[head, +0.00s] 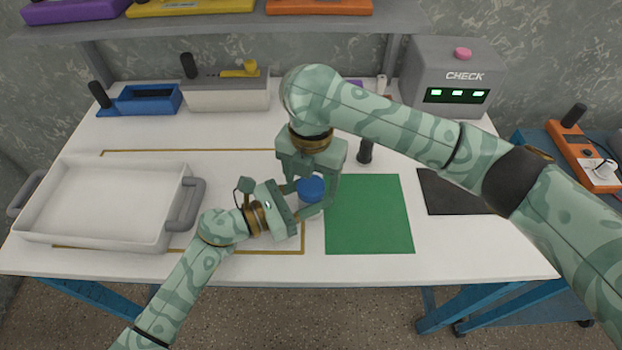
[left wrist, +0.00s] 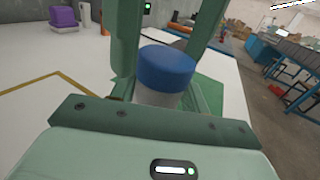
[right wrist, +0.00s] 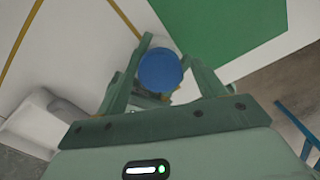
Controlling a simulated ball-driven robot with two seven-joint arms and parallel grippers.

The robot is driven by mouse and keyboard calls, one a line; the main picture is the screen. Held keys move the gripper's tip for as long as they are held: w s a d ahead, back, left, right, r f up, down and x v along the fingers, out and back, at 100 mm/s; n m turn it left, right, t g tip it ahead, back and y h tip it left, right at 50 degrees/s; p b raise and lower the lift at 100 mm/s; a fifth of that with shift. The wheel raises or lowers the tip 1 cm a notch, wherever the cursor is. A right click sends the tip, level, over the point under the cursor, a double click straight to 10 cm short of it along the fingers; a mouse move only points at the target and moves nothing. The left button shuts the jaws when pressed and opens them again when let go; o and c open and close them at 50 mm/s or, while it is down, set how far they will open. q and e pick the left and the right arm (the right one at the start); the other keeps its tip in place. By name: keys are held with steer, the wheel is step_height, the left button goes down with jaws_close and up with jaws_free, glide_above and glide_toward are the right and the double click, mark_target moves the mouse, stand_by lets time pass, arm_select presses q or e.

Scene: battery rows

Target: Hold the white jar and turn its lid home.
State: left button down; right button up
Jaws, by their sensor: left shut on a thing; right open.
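The white jar (left wrist: 157,98) stands with the blue lid (left wrist: 166,66) on its top in the left wrist view. In the head view the lid (head: 311,188) shows between my grippers, and most of the jar is hidden. My left gripper (head: 304,202) is shut on the jar from the side, below the lid. My right gripper (head: 316,190) points down from above and is open, with its fingers on either side of the lid. In the right wrist view the lid (right wrist: 160,69) lies between the spread fingers. Lid threads are not visible.
A white tray (head: 178,240) with grey handles stands at the left. A green mat (head: 369,215) lies right of the jar, with a black mat (head: 450,192) beyond it. A grey CHECK box (head: 448,75) and a dark upright tool (head: 365,152) stand behind.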

steer(key=shift+r, duration=1.8)
steer(key=shift+c, duration=0.4)
step_height(320, 180, up, 4)
steer(key=shift+f, duration=0.25)
steer(key=shift+f, duration=0.1)
steer(key=shift+f, duration=3.95)
steer(key=shift+c, duration=0.3)
